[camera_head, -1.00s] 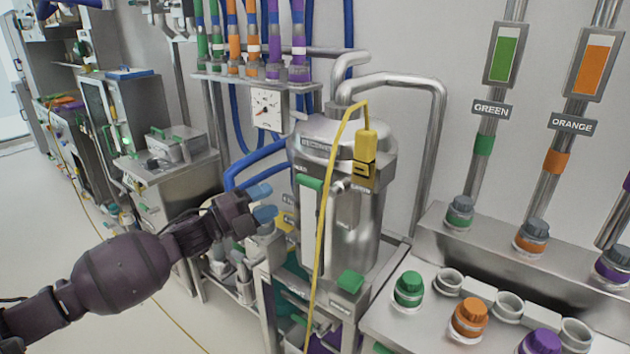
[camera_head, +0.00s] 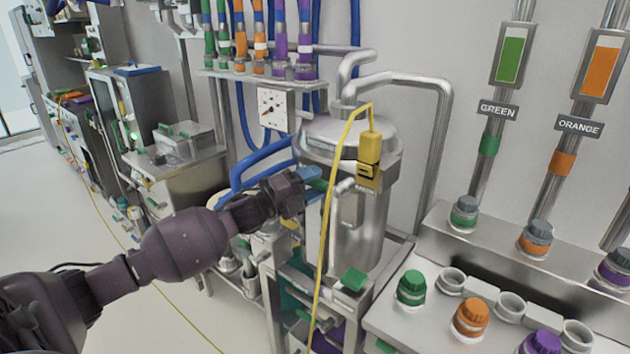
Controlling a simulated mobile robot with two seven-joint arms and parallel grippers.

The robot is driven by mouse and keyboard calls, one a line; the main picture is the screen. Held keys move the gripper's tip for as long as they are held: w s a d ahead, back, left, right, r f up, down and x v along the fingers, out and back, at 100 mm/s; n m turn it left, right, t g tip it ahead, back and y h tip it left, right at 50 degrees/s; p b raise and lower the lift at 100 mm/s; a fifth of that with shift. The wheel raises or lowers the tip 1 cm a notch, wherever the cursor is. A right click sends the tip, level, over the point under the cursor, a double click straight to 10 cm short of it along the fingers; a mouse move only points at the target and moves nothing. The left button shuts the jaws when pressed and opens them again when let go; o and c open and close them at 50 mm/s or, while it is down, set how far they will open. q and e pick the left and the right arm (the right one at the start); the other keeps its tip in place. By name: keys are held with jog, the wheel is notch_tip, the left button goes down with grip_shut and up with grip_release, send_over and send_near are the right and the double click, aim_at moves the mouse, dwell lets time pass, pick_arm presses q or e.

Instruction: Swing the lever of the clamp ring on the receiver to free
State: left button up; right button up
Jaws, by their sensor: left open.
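The receiver (camera_head: 362,225) is a steel vessel standing upright in the middle of the head view. The clamp ring (camera_head: 380,158) runs around its top, below the domed lid. The lever's green grip (camera_head: 320,185) sticks out at the front left of the ring, partly hidden by my left gripper. My left gripper (camera_head: 309,175) is open, its blue fingertips right at the green grip. I cannot tell whether they touch it or have it between them. My right gripper is not in view.
A yellow plug (camera_head: 369,152) with a yellow cable hangs in front of the receiver, close to the lever. A gauge (camera_head: 273,108) and blue hoses are behind to the left. A steel bench with green, orange (camera_head: 470,318) and purple caps stands at the right.

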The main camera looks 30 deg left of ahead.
pick_arm(q)
jog(key=shift+w+d, duration=0.15)
jog(key=shift+w, duration=0.1)
jog(key=shift+c, duration=0.3)
grip_shut()
